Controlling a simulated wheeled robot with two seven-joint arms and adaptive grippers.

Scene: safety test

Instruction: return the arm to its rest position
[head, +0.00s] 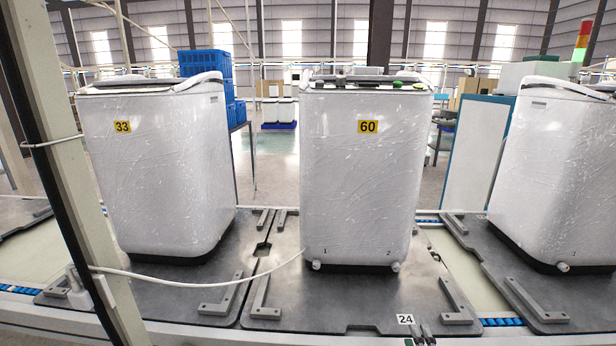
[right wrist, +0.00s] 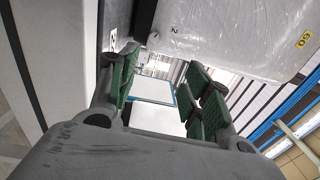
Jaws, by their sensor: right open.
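My right gripper (head: 421,339) shows only as small tips at the bottom edge of the head view, in front of the middle washing machine, near the tag 24. In the right wrist view my right gripper (right wrist: 165,85) is open, with its green-padded fingers apart and nothing between them. The middle washing machine (head: 362,180), wrapped in clear film and labelled 60, stands upright on a dark pallet (head: 340,300). It also shows at the top right of the right wrist view (right wrist: 235,35). My left gripper is not in view.
A washing machine labelled 33 (head: 165,180) stands left, and another (head: 555,170) stands right. A thin white hose (head: 200,282) runs from the left post (head: 80,190) to port 1 on the middle machine. Blue crates (head: 205,65) are stacked behind.

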